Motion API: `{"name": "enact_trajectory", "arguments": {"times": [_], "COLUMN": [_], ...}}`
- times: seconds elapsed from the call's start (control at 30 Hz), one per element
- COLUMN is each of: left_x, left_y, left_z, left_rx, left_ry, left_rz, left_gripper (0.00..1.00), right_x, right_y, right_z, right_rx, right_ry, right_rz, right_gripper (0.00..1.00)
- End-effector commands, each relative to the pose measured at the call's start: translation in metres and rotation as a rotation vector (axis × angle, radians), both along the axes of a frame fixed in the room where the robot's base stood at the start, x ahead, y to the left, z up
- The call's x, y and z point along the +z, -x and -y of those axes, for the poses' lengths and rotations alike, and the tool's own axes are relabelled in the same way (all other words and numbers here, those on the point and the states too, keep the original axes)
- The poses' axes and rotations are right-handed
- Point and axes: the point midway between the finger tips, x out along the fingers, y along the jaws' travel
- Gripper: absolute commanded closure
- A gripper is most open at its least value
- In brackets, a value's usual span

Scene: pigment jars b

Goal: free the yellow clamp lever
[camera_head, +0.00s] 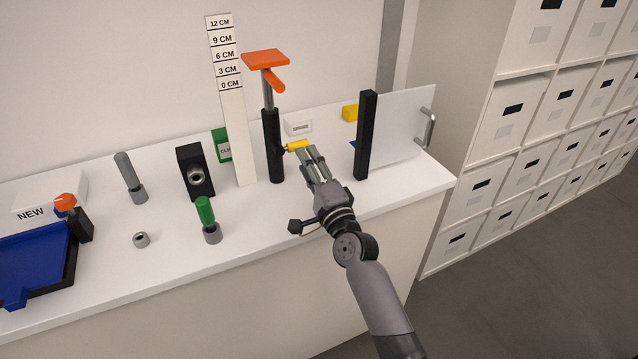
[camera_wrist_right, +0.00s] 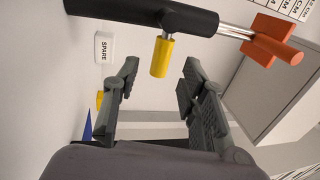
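The yellow clamp lever (camera_head: 297,145) sticks out to the right from the black post (camera_head: 272,146) of a stand with an orange top plate (camera_head: 265,58) and an orange handle (camera_head: 273,81). In the right wrist view the lever (camera_wrist_right: 162,57) points toward the gap between the fingers. My right gripper (camera_head: 311,153) is open beside the post, with its fingertips close to the lever's end. In the wrist view the gripper (camera_wrist_right: 160,73) holds nothing, and I cannot tell whether a finger touches the lever. My left gripper is not in view.
A white height scale (camera_head: 231,110) stands left of the post. A black upright (camera_head: 366,135) with a white handled panel (camera_head: 400,125) stands to the right. A green-handled tool (camera_head: 207,215) stands front left.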

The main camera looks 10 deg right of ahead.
Motion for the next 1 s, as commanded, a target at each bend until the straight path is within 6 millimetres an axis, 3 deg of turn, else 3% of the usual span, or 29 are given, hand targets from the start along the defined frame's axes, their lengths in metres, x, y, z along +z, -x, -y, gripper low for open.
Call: {"name": "enact_trajectory", "arguments": {"times": [0.2,0.4,1.0], "left_x": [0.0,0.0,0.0], "left_y": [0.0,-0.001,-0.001], "left_z": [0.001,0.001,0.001], "left_rx": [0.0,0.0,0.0], "left_ry": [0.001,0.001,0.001], "left_rz": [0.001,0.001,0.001], "left_gripper": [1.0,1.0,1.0], "right_x": [-0.01,-0.013,-0.014], "right_y": [0.042,0.063,0.066], "right_z": [0.014,0.02,0.021], "right_rx": [-0.001,0.0,0.0], "right_ry": [0.001,0.0,0.0], "right_rz": [-0.001,0.0,0.0], "right_gripper": [0.61,0.61,0.61]}}
